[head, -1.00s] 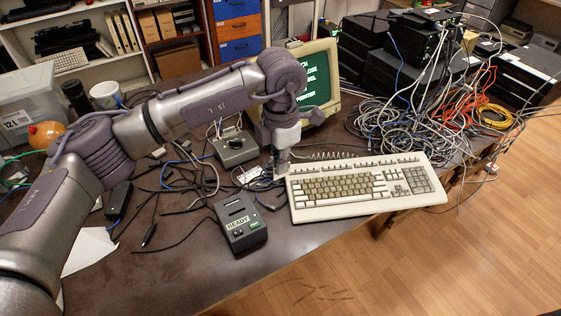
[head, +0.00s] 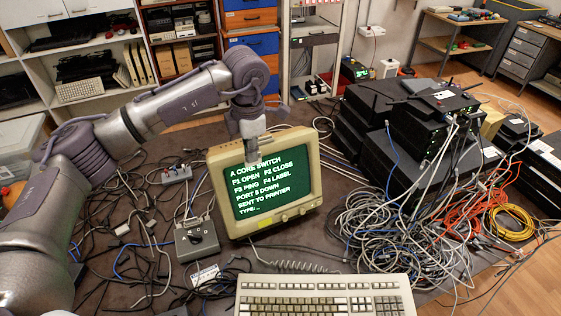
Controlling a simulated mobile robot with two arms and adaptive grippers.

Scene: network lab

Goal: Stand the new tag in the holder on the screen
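I cannot make out a holder on the screen; the gripper covers part of the top edge. A small white card (head: 205,275) with dark marks lies on the table; I cannot tell whether it is a tag. My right gripper is not in view.
A keyboard (head: 325,296) lies in front of the monitor. A grey box with a black knob (head: 196,240) stands left of it, among loose cables. Tangled cables (head: 390,222) and stacked black devices (head: 405,125) crowd the right side.

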